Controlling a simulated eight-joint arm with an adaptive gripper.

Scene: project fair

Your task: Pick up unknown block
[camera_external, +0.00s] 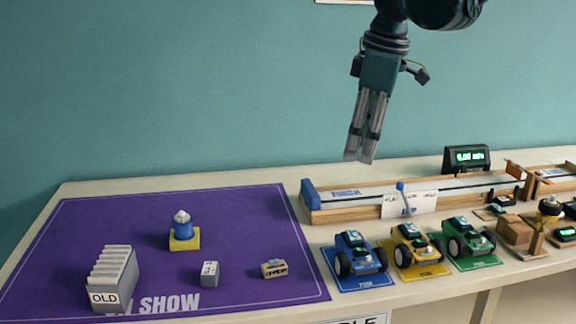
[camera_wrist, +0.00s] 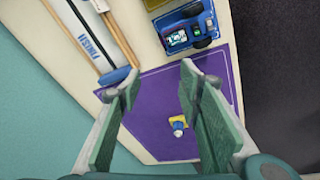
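No label in view marks a block as unknown. On the purple mat (camera_external: 120,225) stand a small pale grey block with dark marks (camera_external: 209,274) and a small tan block-like piece (camera_external: 274,269), to its right. I cannot tell which of these is the unknown block. My gripper (camera_external: 358,159) hangs high above the table, up and to the right of both, pointing down. In the wrist view my gripper (camera_wrist: 160,76) shows its fingers spread apart with nothing between them. Neither small piece can be made out in the wrist view.
A blue figure on a yellow base (camera_external: 184,236) and a box of upright cards marked OLD (camera_external: 105,298) stand on the mat. Blue (camera_external: 358,262), yellow (camera_external: 410,257) and green (camera_external: 462,248) toy cars stand right of it. A long wooden track (camera_external: 340,212) lies behind.

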